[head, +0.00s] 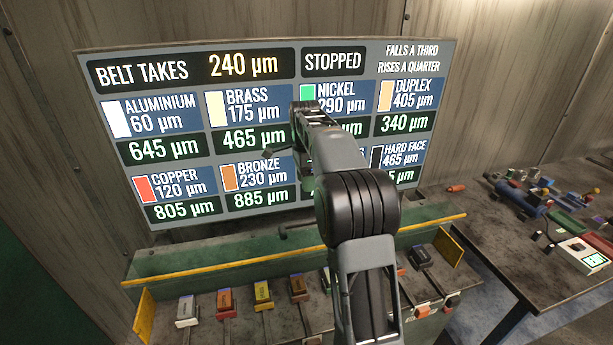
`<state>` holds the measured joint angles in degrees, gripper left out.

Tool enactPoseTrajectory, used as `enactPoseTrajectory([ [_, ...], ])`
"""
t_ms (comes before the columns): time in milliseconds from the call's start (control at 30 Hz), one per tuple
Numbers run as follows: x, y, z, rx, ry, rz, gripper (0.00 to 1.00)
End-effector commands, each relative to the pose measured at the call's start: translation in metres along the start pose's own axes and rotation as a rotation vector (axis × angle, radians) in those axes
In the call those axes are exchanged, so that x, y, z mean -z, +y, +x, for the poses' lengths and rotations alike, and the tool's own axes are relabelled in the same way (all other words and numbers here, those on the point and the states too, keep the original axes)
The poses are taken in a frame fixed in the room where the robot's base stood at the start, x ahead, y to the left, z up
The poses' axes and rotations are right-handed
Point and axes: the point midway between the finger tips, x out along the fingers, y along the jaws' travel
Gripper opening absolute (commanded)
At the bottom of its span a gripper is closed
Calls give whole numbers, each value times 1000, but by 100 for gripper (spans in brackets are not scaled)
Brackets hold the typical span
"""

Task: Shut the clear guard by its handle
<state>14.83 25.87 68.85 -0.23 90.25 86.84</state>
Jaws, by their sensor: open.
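I cannot make out the clear guard's panel for certain. A yellow-edged green housing (200,262) runs along the back of the bench. A dark rod with a knob (284,232) sticks out above it, left of my arm; I cannot tell if it is the guard's handle. My arm rises through the middle of the view. My gripper (279,151) shows small and dark at its far end, in front of the board, partly hidden by my forearm. It is open, with nothing seen in it, and appears above and apart from the rod.
A display board (280,135) reads "STOPPED" and "BELT TAKES 240 µm". Coloured blocks (262,294) sit in a row on the bench, between yellow end plates (145,317). A cluttered side table (505,245) with a small scale (585,253) stands at right.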

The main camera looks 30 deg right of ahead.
Motion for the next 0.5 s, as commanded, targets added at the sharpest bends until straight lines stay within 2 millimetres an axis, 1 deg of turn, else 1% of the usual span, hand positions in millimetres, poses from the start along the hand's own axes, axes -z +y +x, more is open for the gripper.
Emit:
enactPoseTrajectory([
  [200, 0, 2, -10, 0, 0, 0, 48],
  [500, 0, 2, -11, 0, 0, 0, 48],
])
